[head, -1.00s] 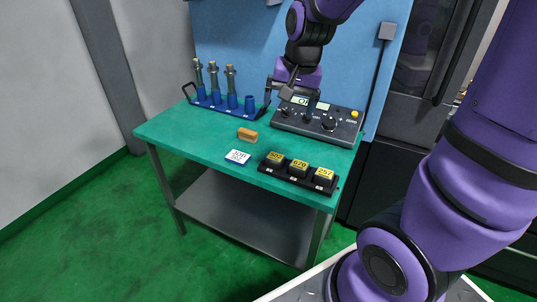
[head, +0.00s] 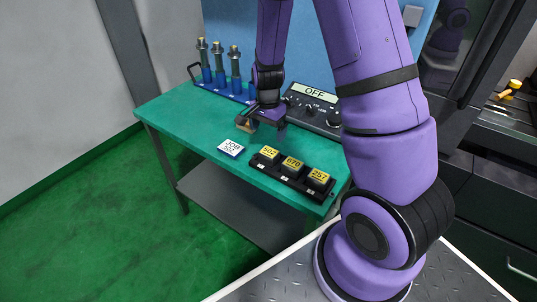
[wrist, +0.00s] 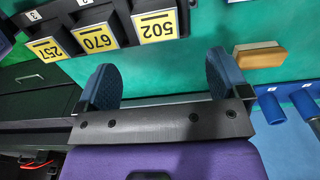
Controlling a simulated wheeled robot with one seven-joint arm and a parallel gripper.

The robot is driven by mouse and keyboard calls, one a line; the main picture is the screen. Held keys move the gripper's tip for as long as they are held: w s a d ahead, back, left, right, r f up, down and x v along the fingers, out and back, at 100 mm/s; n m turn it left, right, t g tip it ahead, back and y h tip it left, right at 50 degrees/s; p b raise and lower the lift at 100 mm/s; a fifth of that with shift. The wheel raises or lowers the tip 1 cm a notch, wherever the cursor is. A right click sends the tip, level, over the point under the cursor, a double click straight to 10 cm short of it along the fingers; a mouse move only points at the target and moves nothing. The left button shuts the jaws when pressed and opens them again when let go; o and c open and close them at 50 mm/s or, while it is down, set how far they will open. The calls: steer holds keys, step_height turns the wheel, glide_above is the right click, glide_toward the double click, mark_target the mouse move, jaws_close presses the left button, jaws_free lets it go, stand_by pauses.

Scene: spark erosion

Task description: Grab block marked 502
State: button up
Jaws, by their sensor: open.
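The block marked 502 (head: 269,153) is dark with a yellow label and sits in the left slot of a black rack (head: 312,193) on the green bench. In the wrist view the 502 block (wrist: 155,25) shows upside down at the top, beyond and between my fingers. Blocks marked 670 (head: 292,164) and 257 (head: 318,178) sit beside it in the same rack. My gripper (head: 265,125) is open and empty, above the bench behind the rack. Its two blue-padded fingers frame bare green bench in the wrist view (wrist: 163,75).
A white card reading JOB 502 (head: 231,148) lies left of the rack. A tan wooden piece (wrist: 260,56) lies near my gripper. Blue holders with upright tools (head: 219,62) stand at the back left. A control box reading OFF (head: 315,91) stands at the back, partly behind my arm.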

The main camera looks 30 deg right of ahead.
mark_target(269, 151)
steer(key=shift+s+d+f, duration=0.1)
steer(key=shift+f, duration=2.35)
steer(key=shift+s+d+f, duration=0.1)
steer(key=shift+f, duration=2.3)
steer(key=shift+a, duration=0.1)
steer(key=c, duration=1.2)
steer(key=shift+r, duration=0.2)
